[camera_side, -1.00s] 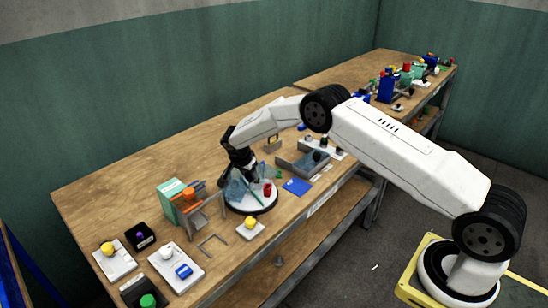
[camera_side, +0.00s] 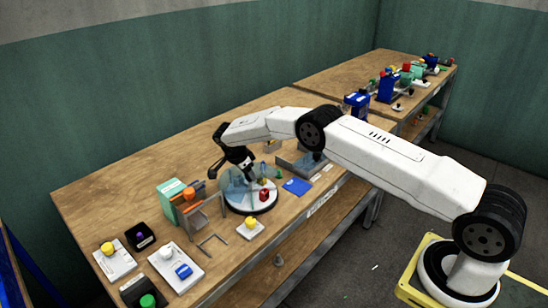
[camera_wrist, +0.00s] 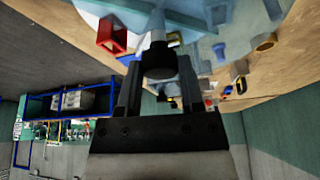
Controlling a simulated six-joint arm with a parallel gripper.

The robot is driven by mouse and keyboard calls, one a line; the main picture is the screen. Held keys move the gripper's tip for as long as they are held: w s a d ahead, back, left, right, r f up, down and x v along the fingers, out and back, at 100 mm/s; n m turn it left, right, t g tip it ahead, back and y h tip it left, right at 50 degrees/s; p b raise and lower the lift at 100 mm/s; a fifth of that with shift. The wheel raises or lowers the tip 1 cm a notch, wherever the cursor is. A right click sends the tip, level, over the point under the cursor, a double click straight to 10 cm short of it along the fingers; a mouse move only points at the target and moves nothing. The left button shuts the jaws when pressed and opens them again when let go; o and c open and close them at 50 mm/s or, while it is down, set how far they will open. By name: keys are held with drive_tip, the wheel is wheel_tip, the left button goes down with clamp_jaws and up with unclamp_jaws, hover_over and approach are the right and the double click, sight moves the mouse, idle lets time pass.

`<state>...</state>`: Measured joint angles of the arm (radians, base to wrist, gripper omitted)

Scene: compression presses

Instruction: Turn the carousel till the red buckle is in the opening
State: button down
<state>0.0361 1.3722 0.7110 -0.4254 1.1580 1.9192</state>
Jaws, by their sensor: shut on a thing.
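The carousel (camera_side: 236,207) is a round pale turntable with a dark rim, partly covered by a clear bluish cover. The red buckle (camera_side: 264,195) is on its right front part in the side view. In the wrist view, a red square-framed piece, apparently the buckle (camera_wrist: 111,37), shows to the left of my fingers. My gripper (camera_side: 251,177) reaches down tilted over the carousel's middle. In the wrist view my gripper (camera_wrist: 160,75) is shut on a dark round knob (camera_wrist: 158,58) on a pale post. I cannot tell exactly where the opening lies.
A teal box with an orange part (camera_side: 188,193) and a grey stand are close left of the carousel. A yellow-knobbed block (camera_side: 250,228) is in front, a blue plate (camera_side: 297,187) to the right, and a grey tray (camera_side: 300,165) behind it. Bare tabletop lies at back left.

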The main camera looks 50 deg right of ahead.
idle(0.6)
drive_tip(key=shift+c, duration=1.1)
unclamp_jaws()
drive_tip(key=v, duration=0.7)
drive_tip(key=shift+r, duration=0.4)
drive_tip(key=shift+a, duration=0.1)
drive_tip(key=s+a+r+n+t+y, duration=0.1)
drive_tip(key=s+a+r+n+y, duration=0.1)
drive_tip(key=s+r+n, duration=0.35)
drive_tip(key=s+a+r+n+t+y, duration=0.1)
drive_tip(key=s+a+r+n, duration=0.1)
drive_tip(key=s+n, duration=0.6)
drive_tip(key=s+a+n+t+y, duration=0.1)
drive_tip(key=s+n, duration=0.5)
drive_tip(key=s, duration=1.4)
drive_tip(key=shift+s+a+n+y, duration=0.25)
drive_tip(key=shift+a+n+y, duration=0.1)
drive_tip(key=shift+a, duration=0.15)
